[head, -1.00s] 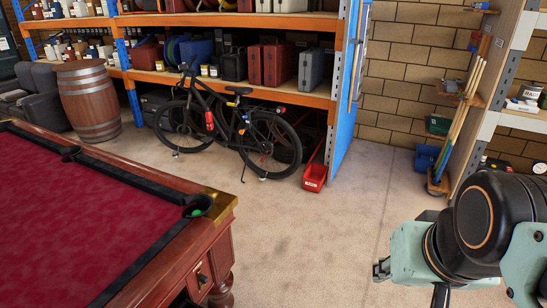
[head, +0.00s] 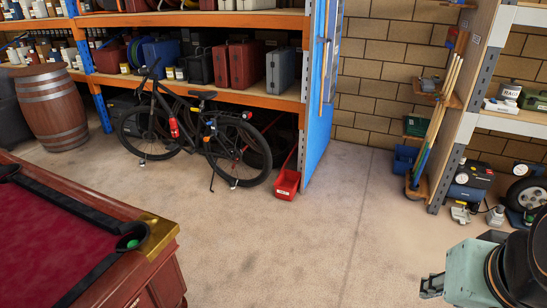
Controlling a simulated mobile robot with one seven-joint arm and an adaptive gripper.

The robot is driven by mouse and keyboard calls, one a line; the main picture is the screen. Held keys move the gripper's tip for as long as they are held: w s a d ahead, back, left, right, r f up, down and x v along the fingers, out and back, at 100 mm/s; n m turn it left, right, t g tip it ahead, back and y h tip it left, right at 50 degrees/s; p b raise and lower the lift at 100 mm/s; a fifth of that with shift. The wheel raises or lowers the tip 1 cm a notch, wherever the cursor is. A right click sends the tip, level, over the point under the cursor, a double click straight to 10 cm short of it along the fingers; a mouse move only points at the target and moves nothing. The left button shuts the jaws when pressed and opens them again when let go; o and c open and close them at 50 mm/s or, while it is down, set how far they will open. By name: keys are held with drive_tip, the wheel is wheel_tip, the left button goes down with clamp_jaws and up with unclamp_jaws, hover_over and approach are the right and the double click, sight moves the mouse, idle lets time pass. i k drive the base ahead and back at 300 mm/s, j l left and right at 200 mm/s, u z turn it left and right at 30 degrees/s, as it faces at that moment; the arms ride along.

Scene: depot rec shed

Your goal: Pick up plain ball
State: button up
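A small green rounded thing (head: 132,244) shows inside the corner pocket of the pool table (head: 60,240) at the lower left. It looks like a ball, but I cannot tell whether it is the plain ball. No other ball is visible on the part of the red cloth in view. My gripper (head: 430,287) is at the lower right, well apart from the pool table, with bare floor between them. Only a small part of its dark fingers shows beside my pale green arm link, so its opening is unclear. I see nothing held in it.
A black bicycle (head: 195,130) stands before the orange shelving (head: 205,88). A barrel (head: 52,110) stands at left. Poles (head: 436,125) and a grey shelf unit (head: 470,105) stand at right. The middle floor is clear.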

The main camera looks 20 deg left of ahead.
sight(133, 242)
drive_tip(key=i+l+u, duration=0.1)
drive_tip(key=i+u, duration=0.2)
drive_tip(key=i, duration=0.15)
drive_tip(key=i+l+u, duration=0.15)
drive_tip(key=i+u, duration=0.15)
drive_tip(key=i, duration=0.15)
drive_tip(key=i+u, duration=0.2)
drive_tip(key=u, duration=0.2)
drive_tip(key=i+u, duration=0.2)
drive_tip(key=u, duration=0.15)
drive_tip(key=i+u, duration=0.2)
drive_tip(key=u, duration=0.2)
